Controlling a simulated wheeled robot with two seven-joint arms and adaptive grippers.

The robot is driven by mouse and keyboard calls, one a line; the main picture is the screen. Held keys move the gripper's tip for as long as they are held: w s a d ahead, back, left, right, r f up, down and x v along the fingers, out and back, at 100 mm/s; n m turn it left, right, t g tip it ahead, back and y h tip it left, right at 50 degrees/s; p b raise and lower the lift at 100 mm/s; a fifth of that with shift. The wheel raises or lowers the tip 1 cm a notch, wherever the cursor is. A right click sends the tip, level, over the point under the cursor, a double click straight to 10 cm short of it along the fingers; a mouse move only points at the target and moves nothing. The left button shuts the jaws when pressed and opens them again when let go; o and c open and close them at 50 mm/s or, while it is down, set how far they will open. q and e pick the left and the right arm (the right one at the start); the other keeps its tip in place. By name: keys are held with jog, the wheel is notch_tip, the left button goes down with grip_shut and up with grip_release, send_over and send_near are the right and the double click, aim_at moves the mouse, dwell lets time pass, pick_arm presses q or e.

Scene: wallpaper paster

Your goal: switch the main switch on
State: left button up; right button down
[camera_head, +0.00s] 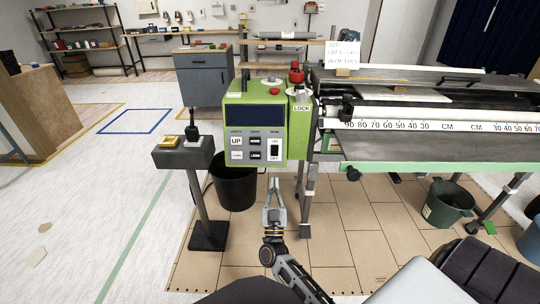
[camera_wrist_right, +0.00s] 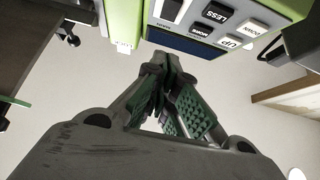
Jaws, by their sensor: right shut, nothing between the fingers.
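The main switch (camera_head: 274,149) is a dark rocker between ON and OFF labels, at the lower right of the green control box (camera_head: 235,151). Its rocker position is too small to tell. Part of a black rocker (camera_wrist_right: 171,9) shows at the top edge of the right wrist view, beside the LESS and MORE buttons. My right gripper (camera_head: 275,184) is shut and empty, just below the switch in the head view. Its fingertips (camera_wrist_right: 164,62) point at the box's lower edge in the wrist view; I cannot tell the exact gap. My left gripper is not in view.
UP and other buttons (camera_head: 236,141) sit left of the switch, under a dark display (camera_head: 254,115). A pedestal (camera_head: 183,156) with a black-handled control stands to the left. A black bin (camera_head: 235,185) is below the box. The pasting machine (camera_head: 420,150) extends right.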

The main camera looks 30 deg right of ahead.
aim_at(275, 153)
jog(key=shift+r, duration=0.1)
dwell(0.3)
jog(key=shift+w+d+f+b+x, duration=0.25)
jog(key=shift+b+x, duration=0.45)
jog(key=shift+x, duration=1.3)
jog(key=shift+w+d+f+b+x, duration=0.1)
jog(key=shift+f+b+x, duration=0.45)
jog(key=shift+x, duration=1.45)
jog(key=shift+w+d+f+b+x, duration=0.15)
jog(key=shift+b+x, duration=0.65)
jog(key=shift+x, duration=1.2)
jog(key=shift+w, duration=0.3)
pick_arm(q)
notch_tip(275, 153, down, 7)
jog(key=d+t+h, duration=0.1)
pick_arm(e)
jog(key=shift+w+d, duration=0.1)
jog(key=shift+d, duration=0.05)
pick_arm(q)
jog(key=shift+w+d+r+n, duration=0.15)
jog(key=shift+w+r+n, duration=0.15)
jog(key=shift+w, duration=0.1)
